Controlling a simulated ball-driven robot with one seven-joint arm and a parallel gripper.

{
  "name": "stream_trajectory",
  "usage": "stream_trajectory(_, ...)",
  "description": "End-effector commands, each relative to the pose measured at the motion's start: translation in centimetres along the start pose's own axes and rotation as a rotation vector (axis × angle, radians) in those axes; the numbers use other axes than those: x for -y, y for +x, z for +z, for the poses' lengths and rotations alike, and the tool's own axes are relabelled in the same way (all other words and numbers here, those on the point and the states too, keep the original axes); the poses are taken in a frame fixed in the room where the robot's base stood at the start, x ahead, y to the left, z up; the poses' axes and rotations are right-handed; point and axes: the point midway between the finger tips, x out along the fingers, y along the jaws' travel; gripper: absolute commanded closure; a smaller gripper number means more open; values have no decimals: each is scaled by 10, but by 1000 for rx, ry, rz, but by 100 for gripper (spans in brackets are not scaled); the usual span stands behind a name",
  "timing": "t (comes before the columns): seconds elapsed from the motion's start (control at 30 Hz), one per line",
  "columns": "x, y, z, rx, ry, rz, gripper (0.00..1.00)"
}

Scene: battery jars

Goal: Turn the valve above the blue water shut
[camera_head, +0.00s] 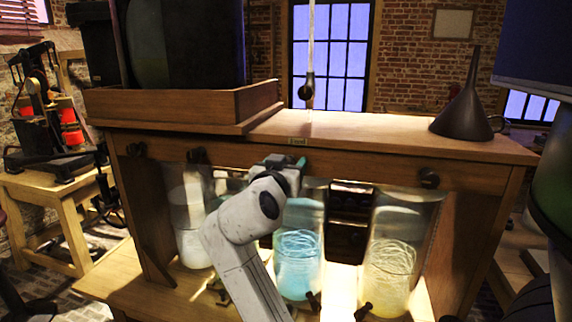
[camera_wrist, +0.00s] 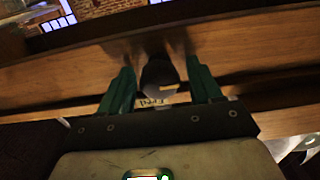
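The jar of blue water (camera_head: 297,262) stands under the wooden beam in the head view, partly behind my arm. My gripper (camera_head: 292,165) is at the beam above this jar and hides the valve there in the head view. In the wrist view, a dark round valve knob (camera_wrist: 158,74) with a pale mark sits between the two green fingers of my gripper (camera_wrist: 160,78). The fingers are apart, one on each side of the knob, with a narrow gap showing. Whether the fingertips touch it is unclear.
A pale-water jar (camera_head: 193,240) stands left and a yellowish jar (camera_head: 390,262) right. Other dark knobs (camera_head: 429,178) sit along the beam. A wooden tray (camera_head: 165,106) and a dark funnel (camera_head: 466,112) are on top. A small label (camera_head: 298,142) is on the top edge.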

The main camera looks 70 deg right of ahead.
Motion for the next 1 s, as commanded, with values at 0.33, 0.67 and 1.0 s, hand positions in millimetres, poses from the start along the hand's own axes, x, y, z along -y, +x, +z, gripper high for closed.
stream_trajectory(0.33, 0, 0, 0, 0, 0, 0, 70)
stream_trajectory(0.67, 0, 0, 0, -1, 3, -1, 90)
stream_trajectory(1.0, 1, -1, 4, -3, 123, -2, 90)
